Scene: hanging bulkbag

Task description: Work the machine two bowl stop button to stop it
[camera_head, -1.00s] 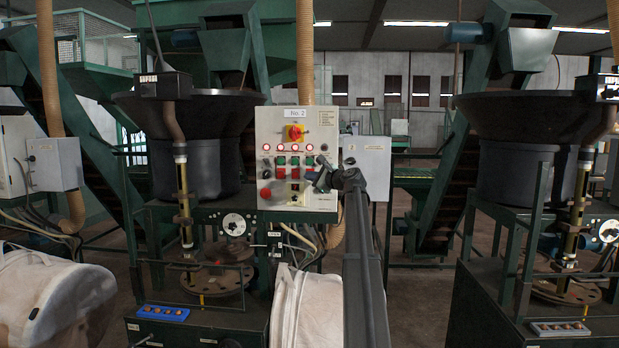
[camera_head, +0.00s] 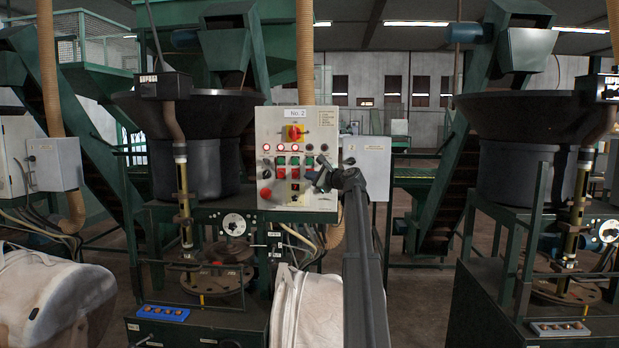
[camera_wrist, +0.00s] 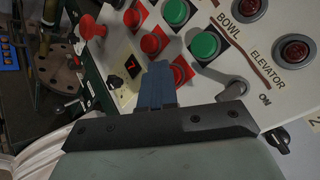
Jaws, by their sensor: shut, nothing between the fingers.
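The grey control panel marked No. 2 (camera_head: 268,128) stands in the middle of the head view. The wrist view shows its buttons close up, with a green button (camera_wrist: 204,45) and a red button (camera_wrist: 182,68) in line with the BOWL label (camera_wrist: 229,22). My gripper (camera_wrist: 159,68) is shut and empty. Its blue-grey fingertips are just beside the red button and overlap its edge in the wrist view; I cannot tell whether they touch it. In the head view my gripper (camera_head: 320,180) is at the panel's lower right and hides part of it.
A red mushroom button (camera_wrist: 92,27) sticks out at the panel's left, and a black selector knob (camera_wrist: 235,88) lies right of my fingers. More red and green buttons are close by.

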